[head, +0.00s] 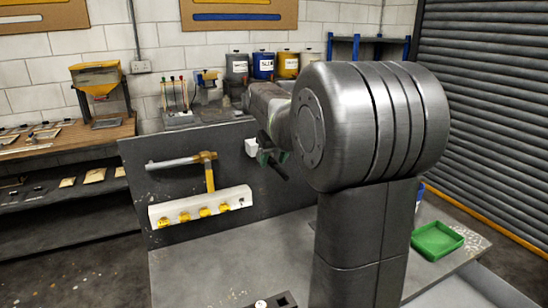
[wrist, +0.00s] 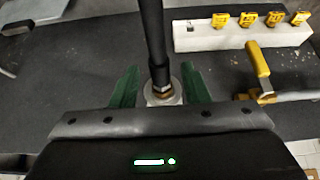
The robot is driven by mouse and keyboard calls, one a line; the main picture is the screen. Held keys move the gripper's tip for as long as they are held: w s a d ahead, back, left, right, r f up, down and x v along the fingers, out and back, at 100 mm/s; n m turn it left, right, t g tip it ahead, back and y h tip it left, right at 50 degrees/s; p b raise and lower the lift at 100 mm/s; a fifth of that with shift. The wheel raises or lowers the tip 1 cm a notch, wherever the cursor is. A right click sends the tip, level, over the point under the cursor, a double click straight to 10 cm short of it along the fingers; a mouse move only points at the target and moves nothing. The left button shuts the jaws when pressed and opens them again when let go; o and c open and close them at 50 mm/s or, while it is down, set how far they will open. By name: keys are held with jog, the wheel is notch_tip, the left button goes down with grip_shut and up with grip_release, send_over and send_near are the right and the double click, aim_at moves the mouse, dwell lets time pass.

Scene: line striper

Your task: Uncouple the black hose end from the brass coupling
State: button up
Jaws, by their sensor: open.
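The black hose (wrist: 153,40) runs down the middle of the wrist view to its black end (wrist: 160,77). My gripper (wrist: 159,70) is open, with one green finger on each side of the hose end; I see gaps on both sides. In the head view my gripper (head: 266,157) is small beside the grey upright panel, and a short piece of black hose (head: 280,172) shows by it. The coupling cannot be made out there, and my arm hides part of the area.
A white rail with several yellow fittings (head: 202,207) and a yellow-handled valve on a pipe (head: 208,172) stand left of my gripper. A green tray (head: 436,240) lies at the right. The bench top (head: 230,262) in front is mostly clear.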

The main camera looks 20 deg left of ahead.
aim_at(281, 170)
jog(key=shift+c, duration=0.2)
grip_shut()
jog(key=shift+s+d, duration=0.15)
jog(key=shift+s+d, duration=0.15)
jog(key=shift+d, duration=0.1)
jog(key=shift+s+d, duration=0.15)
jog(key=shift+s, duration=0.05)
jog(key=shift+s+d+b, duration=0.6)
jog(key=shift+s+d, duration=0.55)
jog(key=shift+d, duration=0.25)
jog(key=shift+f, duration=0.1)
